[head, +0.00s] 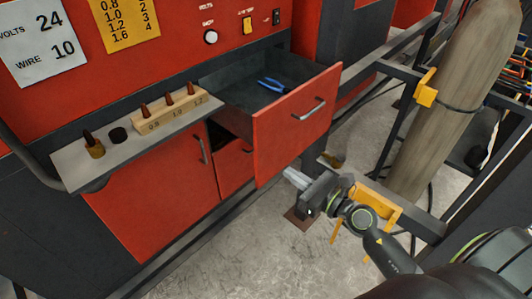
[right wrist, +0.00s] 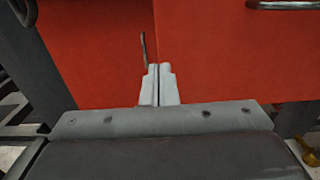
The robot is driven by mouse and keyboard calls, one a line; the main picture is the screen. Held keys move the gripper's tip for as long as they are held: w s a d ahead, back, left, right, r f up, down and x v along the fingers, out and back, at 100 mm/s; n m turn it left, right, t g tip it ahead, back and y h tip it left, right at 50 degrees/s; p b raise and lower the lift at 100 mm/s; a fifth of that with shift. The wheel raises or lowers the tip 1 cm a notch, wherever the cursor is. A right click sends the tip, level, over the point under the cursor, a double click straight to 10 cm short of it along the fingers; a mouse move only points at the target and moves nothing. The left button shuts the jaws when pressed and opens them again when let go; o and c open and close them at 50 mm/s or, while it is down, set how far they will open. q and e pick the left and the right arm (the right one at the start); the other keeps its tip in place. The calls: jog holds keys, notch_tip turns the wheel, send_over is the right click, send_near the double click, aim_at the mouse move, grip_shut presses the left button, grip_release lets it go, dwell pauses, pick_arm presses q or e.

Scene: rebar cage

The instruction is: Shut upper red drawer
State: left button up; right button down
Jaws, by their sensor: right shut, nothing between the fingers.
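The upper red drawer (head: 297,127) stands pulled out from the red cabinet in the head view, with a grey bar handle (head: 308,109) on its front. Blue-handled pliers (head: 272,85) lie inside it. My right gripper (head: 288,174) is below and just right of the drawer front's lower edge, shut and empty. In the right wrist view the shut fingers (right wrist: 158,70) point at a red panel (right wrist: 230,60), with part of a handle (right wrist: 283,5) at the top right. I cannot tell whether the fingertips touch the panel. My left gripper is not in view.
A lower red drawer (head: 233,168) sits under the open one, beside a red door (head: 160,195). A grey shelf (head: 75,172) holds a wooden block (head: 170,112) with several tips. A grey cylinder (head: 455,90) and dark frame bars stand at right. Concrete floor (head: 250,260) is clear in front.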

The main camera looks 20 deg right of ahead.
aim_at(259, 152)
jog(key=p+x, duration=0.1)
jog(key=x, duration=0.7)
jog(key=shift+r+p, duration=0.1)
jog(key=shift+p, duration=0.3)
jog(key=shift+w+a, duration=0.25)
jog(key=shift+w, duration=0.35)
jog(key=shift+w+a, duration=0.2)
jog(key=shift+w, duration=0.2)
jog(key=b+x, duration=0.3)
jog(key=x, duration=1.5)
jog(key=shift+b, duration=0.3)
jog(key=shift+d, duration=0.1)
